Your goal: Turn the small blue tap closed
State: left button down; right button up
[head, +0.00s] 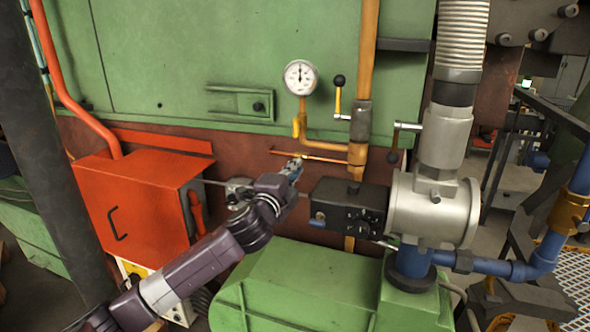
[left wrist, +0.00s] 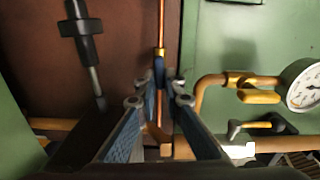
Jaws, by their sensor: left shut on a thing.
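The small blue tap (left wrist: 158,64) sits on a thin copper pipe that runs upright in the left wrist view. My left gripper (left wrist: 158,92) is shut on it, with the blue-padded fingers on either side. In the head view my left gripper (head: 297,164) is at the thin copper pipe (head: 318,157), below the pressure gauge. There the gripper hides the tap, so its angle is hard to tell. My right gripper is not in view.
A round gauge (head: 300,77) and a yellow-handled valve (head: 299,127) are just above. A black valve box (head: 348,206) stands close at the lower right. An orange-red cabinet (head: 137,203) is on the left, and a green housing (head: 295,290) lies below.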

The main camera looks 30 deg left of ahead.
pick_arm(q)
jog(key=shift+f+m, duration=0.25)
jog(key=shift+m, duration=0.25)
jog(key=c, duration=2)
grip_release()
jog(key=shift+r, duration=0.1)
jog(key=shift+c, duration=0.2)
jog(key=shift+s, duration=0.1)
jog(key=v, duration=1.2)
